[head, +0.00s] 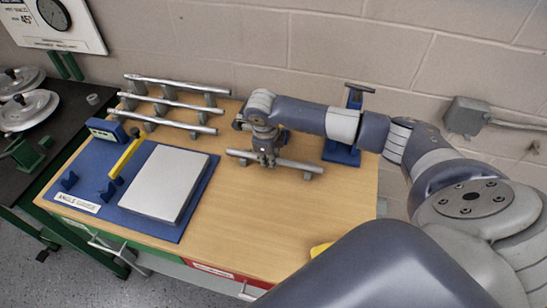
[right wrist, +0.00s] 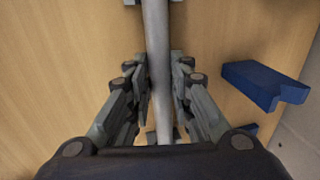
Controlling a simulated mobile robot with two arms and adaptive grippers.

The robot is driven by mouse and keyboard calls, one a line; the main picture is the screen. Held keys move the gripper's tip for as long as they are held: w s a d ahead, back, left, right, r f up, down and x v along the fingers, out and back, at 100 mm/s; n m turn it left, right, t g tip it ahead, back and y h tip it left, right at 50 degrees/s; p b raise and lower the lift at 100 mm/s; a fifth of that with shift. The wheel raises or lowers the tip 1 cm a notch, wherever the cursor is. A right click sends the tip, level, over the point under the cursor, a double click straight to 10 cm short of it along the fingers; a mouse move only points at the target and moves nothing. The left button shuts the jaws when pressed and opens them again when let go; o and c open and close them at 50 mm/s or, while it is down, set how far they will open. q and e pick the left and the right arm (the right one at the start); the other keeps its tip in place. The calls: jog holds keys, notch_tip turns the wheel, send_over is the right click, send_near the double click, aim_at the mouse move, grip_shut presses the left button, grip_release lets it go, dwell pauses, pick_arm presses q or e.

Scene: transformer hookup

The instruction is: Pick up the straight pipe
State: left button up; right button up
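A straight grey metal pipe (head: 299,164) lies on small grey supports on the right part of the wooden worktop. My right gripper (head: 267,161) points down over the middle of this pipe and hides part of it. In the right wrist view the pipe (right wrist: 157,40) runs between the two fingers of the right gripper (right wrist: 159,72). The fingers are drawn in close on both sides and look shut on the pipe. The pipe still appears to rest on its supports. My left gripper is not in view.
Several longer metal pipes (head: 180,104) lie on a rack at the back left. A blue stand (head: 341,152) is just right of the pipe. A blue board (head: 143,221) with a grey plate (head: 165,182) and yellow-handled tool (head: 125,158) covers the left. The front right worktop is largely clear.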

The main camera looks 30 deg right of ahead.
grip_shut()
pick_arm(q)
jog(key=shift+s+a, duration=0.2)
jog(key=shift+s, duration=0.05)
